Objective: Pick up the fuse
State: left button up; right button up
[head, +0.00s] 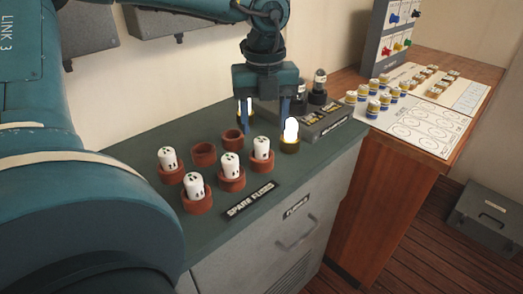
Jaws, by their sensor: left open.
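Several white fuses with dark dots stand upright in red-brown cups on the dark green cabinet top: one at the left (168,157), one at the front (194,184), one in the middle (231,164) and one at the right (262,147). A label reading "SPARE FUSES" (250,200) lies in front of them. My left gripper (265,120) points down, open, behind and above the right fuse, with nothing visible between its fingers. Its fingers partly hide the panel behind. My right gripper is not in view.
Two cups, left (204,153) and back (232,139), look empty. A glowing lamp (291,131) in a brass base stands close to my gripper's right finger. Behind is a grey panel (325,122) with dark-capped posts. A wooden desk (400,170) with small blue-and-yellow pieces is at right.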

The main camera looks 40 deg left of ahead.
aim_at(261, 140)
pick_arm(q)
jog(key=f, duration=0.5)
jog(key=shift+s+a+f, duration=0.1)
jog(key=shift+s+a, duration=0.1)
jog(key=c, duration=1.1)
